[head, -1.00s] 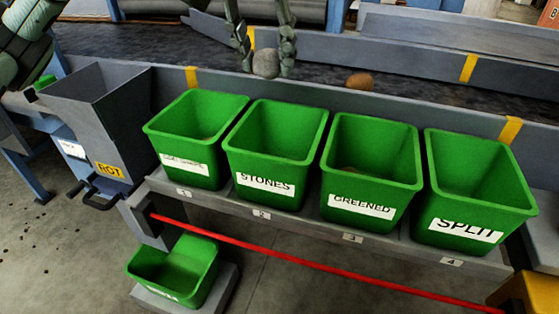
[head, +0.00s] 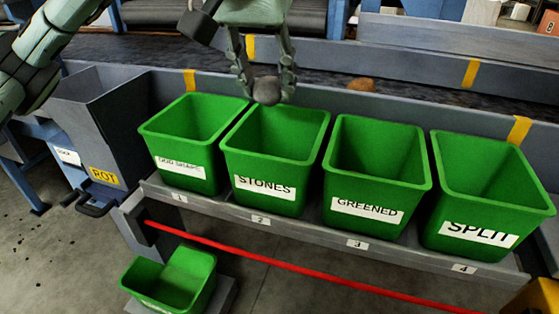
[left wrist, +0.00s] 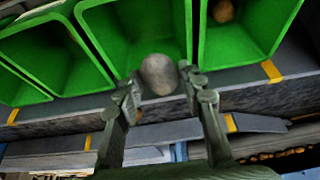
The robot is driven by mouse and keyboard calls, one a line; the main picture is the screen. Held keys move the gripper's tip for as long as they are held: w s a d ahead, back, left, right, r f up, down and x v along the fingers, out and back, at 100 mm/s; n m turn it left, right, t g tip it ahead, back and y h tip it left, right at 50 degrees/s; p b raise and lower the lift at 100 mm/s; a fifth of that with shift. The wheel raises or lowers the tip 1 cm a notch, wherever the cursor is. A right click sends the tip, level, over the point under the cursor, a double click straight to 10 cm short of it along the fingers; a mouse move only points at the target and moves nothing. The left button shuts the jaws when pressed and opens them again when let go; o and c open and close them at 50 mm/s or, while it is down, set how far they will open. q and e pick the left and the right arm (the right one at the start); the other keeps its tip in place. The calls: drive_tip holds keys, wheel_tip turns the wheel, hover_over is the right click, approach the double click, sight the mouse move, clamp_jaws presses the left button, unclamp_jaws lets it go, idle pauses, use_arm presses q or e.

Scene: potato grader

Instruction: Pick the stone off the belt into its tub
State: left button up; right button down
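The stone (head: 267,90) is a grey rounded lump. My left gripper (head: 266,86) is shut on it, with a fingertip on either side. In the head view the stone overlaps the back rim of the green tub labelled STONES (head: 265,188), second from the left. In the left wrist view the stone (left wrist: 159,74) sits between the fingertips (left wrist: 160,86), in front of a tub's green interior (left wrist: 140,30). The stone's exact height above the rim cannot be told. My right gripper is not in view.
Green tubs stand to either side, the left one (head: 182,170) with a partly legible label, then GREENED (head: 365,208) and SPLIT (head: 480,236). A brown potato (head: 361,85) lies on the dark belt (head: 150,50). A grey ROT chute (head: 100,130) stands left. A red bar (head: 300,266) runs in front.

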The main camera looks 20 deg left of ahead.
use_arm(q)
drive_tip(key=o, duration=0.5)
drive_tip(key=shift+c, duration=0.2)
drive_tip(key=v, duration=1.2)
